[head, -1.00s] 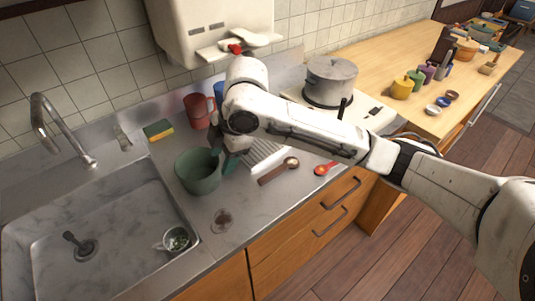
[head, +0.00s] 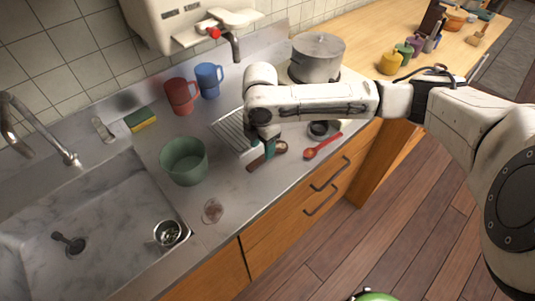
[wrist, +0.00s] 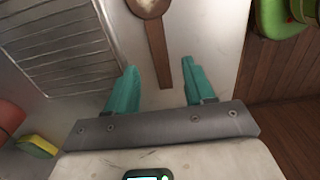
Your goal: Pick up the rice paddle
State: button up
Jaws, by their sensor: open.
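The rice paddle (head: 281,148) is brown and lies on the steel counter near its front edge, partly hidden by my gripper in the head view. In the wrist view the paddle (wrist: 157,50) has a pale patch on its broad end at the top, and its handle runs down between the fingers. My gripper (head: 265,149) has teal fingers and is over the paddle. In the wrist view my gripper (wrist: 157,84) is open, with one finger on each side of the handle and gaps between. Whether the fingertips touch the counter I cannot tell.
A green container (head: 184,162) stands left of my gripper, and a ribbed drain rack (head: 232,130) lies just behind it. A red spoon (head: 322,146) lies to the right. Red (head: 181,96) and blue (head: 208,80) mugs stand farther back. The sink (head: 90,235) is at left.

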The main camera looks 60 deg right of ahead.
aim_at(263, 158)
notch_tip(263, 158, down, 4)
jog(key=shift+f+p, duration=0.15)
jog(key=shift+p, duration=0.15)
grip_shut()
dwell(0.3)
